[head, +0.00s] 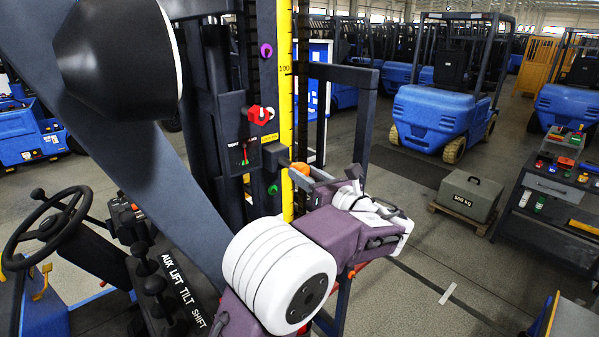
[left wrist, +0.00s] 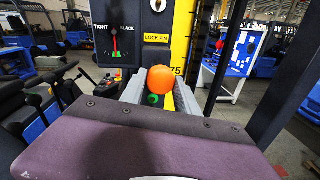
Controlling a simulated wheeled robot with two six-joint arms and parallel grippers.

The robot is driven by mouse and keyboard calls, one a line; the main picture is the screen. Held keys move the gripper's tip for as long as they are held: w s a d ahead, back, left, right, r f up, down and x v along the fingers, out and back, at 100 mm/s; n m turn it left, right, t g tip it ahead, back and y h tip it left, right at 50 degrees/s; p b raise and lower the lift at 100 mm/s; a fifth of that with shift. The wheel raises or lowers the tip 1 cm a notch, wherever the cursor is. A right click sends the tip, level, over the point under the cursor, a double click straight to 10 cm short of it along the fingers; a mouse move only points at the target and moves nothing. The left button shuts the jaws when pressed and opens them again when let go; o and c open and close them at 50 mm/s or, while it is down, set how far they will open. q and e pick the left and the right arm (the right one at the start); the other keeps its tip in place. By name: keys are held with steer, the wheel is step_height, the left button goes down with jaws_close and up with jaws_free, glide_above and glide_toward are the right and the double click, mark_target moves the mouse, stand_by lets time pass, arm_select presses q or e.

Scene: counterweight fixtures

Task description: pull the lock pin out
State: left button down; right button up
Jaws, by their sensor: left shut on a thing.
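The lock pin shows as an orange round knob (head: 300,168) in front of the yellow mast scale. In the left wrist view the orange knob (left wrist: 161,80) sits between the two grey fingers, below a yellow "LOCK PIN" label (left wrist: 157,38). My left gripper (head: 293,173) reaches it from the right in the head view and is shut on it. The pin's shaft is hidden behind the knob and fingers, so I cannot tell how deep it sits. My right gripper is in neither view.
A gauge panel marked "TIGHT" (head: 243,150) with a red knob (head: 261,115) is beside the yellow scale (head: 285,100). A green knob (head: 272,189) sits below the pin. A steering wheel (head: 45,228) and levers are at left.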

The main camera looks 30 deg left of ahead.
arm_select(q)
steer(key=shift+d+f, duration=0.1)
steer(key=c, duration=0.9)
jaws_free()
steer(key=shift+s+d, duration=0.1)
steer(key=shift+d, duration=0.2)
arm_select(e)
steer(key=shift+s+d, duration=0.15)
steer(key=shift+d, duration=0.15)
arm_select(q)
steer(key=b+v, duration=0.3)
steer(key=v, duration=0.6)
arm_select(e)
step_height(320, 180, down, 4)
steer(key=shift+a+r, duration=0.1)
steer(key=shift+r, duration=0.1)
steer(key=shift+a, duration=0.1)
